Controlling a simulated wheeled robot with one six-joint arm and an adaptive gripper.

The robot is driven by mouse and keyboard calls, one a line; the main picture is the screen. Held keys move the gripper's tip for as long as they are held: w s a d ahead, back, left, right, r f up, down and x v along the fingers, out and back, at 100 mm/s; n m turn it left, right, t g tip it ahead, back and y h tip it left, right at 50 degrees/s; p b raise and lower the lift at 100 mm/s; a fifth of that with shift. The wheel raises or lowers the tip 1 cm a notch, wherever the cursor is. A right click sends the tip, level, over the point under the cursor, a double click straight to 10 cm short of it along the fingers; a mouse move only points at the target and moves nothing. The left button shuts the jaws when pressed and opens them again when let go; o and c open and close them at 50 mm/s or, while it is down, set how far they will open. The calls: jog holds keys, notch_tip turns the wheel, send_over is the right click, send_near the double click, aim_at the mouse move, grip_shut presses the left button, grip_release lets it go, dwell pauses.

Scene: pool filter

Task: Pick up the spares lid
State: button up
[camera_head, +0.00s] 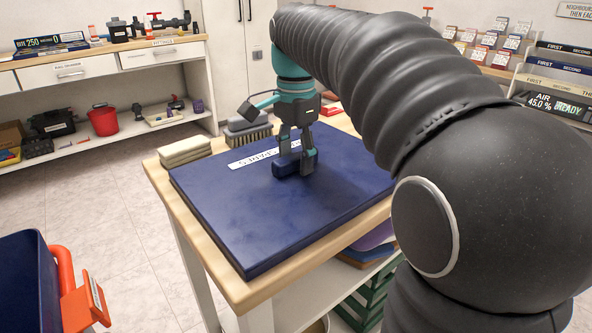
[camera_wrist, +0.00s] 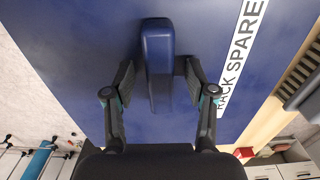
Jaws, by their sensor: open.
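The spares lid (camera_head: 270,215) is a broad dark blue slab with a white lettered label, lying flat on a wooden table. It also fills much of the wrist view (camera_wrist: 80,60). A dark blue bar handle (camera_wrist: 158,50) stands up from its top. My gripper (camera_head: 296,168) is low over the lid at the handle. In the wrist view my gripper (camera_wrist: 158,88) is open, with one finger on each side of the near part of the handle. The left finger shows a gap.
Folded cream cloths (camera_head: 184,151) and a brush (camera_head: 248,134) sit on the table behind the lid. A blue bin (camera_head: 28,285) with an orange handle stands at the lower left. A workbench (camera_head: 110,60) lines the back wall. Clear tiled floor lies between.

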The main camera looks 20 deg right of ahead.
grip_shut()
